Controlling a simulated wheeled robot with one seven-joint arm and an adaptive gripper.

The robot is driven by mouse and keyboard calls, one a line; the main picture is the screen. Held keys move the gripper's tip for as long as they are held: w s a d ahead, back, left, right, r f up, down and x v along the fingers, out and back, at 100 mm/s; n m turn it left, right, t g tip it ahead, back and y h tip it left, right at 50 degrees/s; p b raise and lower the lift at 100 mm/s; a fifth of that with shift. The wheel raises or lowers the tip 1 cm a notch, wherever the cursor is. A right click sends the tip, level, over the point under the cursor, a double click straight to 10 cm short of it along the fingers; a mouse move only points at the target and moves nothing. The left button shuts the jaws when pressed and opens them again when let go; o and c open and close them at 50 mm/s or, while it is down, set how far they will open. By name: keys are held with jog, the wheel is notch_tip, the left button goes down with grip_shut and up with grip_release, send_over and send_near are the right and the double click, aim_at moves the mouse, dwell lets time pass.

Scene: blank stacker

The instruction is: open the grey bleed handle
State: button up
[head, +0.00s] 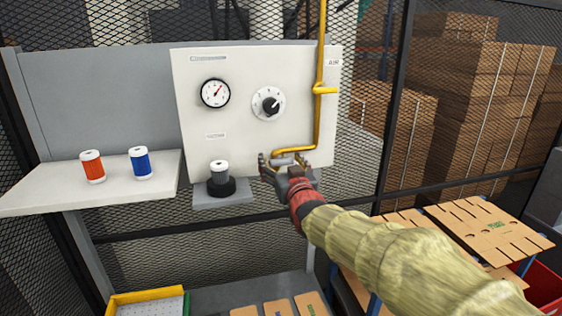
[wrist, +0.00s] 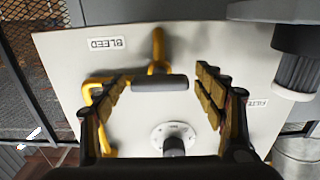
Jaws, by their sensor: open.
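The grey bleed handle (wrist: 160,83) is a short horizontal bar on the yellow pipe (wrist: 158,45), near a BLEED label (wrist: 106,43) on the white panel. In the head view the handle (head: 283,161) is at the panel's lower right, partly hidden by my gripper. My gripper (head: 284,167) is open in front of it. In the wrist view the fingers of my gripper (wrist: 161,80) stand on either side of the handle, with gaps at both ends. No contact shows, and the exact depth is hard to tell.
The white panel (head: 190,115) carries a gauge (head: 215,93) and a black knob (head: 270,104). A white-topped cartridge (head: 219,170) stands in a dark base left of my gripper. Red (head: 92,166) and blue (head: 140,162) cartridges stand on the left shelf (head: 50,194).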

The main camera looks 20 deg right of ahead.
jog(key=shift+c, duration=0.5)
jog(key=c, duration=1.1)
jog(key=shift+b, duration=0.45)
jog(key=m+b, duration=0.2)
jog(key=b, duration=0.1)
jog(key=shift+f, duration=0.2)
jog(key=m+b, duration=0.3)
jog(key=b, duration=0.1)
jog(key=shift+m+b, duration=0.3)
jog(key=shift+b, duration=0.05)
jog(key=m+b, duration=0.3)
jog(key=shift+d+m, duration=0.1)
jog(key=shift+m, duration=0.2)
jog(key=m+b, duration=0.1)
jog(key=m, duration=0.1)
jog(key=shift+m, duration=0.3)
jog(key=m, duration=0.6)
